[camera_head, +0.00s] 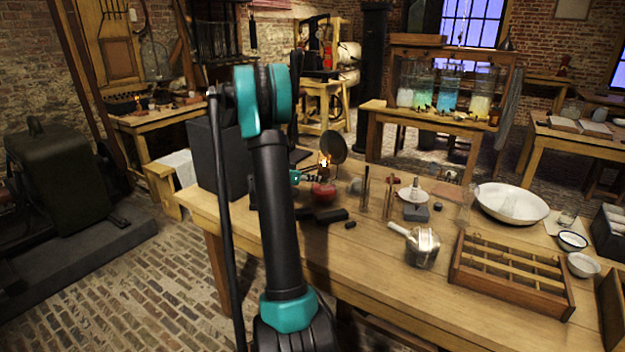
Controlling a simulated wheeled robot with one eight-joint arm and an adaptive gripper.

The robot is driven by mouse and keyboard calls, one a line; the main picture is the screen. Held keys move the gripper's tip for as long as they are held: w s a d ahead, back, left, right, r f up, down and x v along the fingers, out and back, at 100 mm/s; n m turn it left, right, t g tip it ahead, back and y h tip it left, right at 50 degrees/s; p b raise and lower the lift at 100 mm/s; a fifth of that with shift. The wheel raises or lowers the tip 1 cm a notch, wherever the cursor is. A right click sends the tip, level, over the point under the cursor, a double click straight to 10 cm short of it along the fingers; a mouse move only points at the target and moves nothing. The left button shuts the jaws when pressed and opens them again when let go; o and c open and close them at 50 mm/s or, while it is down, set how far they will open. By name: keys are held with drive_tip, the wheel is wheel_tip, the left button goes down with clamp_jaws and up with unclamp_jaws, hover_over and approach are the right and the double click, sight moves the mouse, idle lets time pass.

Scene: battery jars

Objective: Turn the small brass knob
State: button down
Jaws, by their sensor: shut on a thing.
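An oil lamp with a red glass base (323,191) and a small bright flame (324,161) stands on the workbench near the middle of the view. A dark round disc (334,147) stands upright just behind the flame. My gripper (314,179) reaches in from the left at the lamp's burner, between flame and red base. Its fingers are small and dark, shut at the side of the burner. The small brass knob cannot be made out; the fingers appear to cover it. My arm hides part of the bench to the left.
The workbench (370,265) holds a metal can (423,246), a wooden divided tray (511,273), a white basin (511,203), small bowls and upright rods (389,195) right of the lamp. A dark box (216,157) stands left of my arm. Dark pieces (331,215) lie before the lamp.

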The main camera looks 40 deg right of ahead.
drive_tip(key=n+g+h, duration=0.1)
drive_tip(key=n, duration=0.2)
drive_tip(key=n+g+h, duration=0.1)
drive_tip(key=n+g, duration=0.1)
drive_tip(key=n, duration=0.1)
drive_tip(key=w+n+g, duration=0.1)
drive_tip(key=n, duration=0.1)
drive_tip(key=shift+a+f+n+h, duration=0.1)
drive_tip(key=shift+f+n+h, duration=0.25)
drive_tip(key=shift+n+h, duration=0.05)
drive_tip(key=shift+g, duration=0.4)
drive_tip(key=c, duration=1.4)
unclamp_jaws()
drive_tip(key=shift+a, duration=0.1)
drive_tip(key=v, duration=1.1)
drive_tip(key=shift+a+r, duration=0.1)
drive_tip(key=shift+a, duration=0.3)
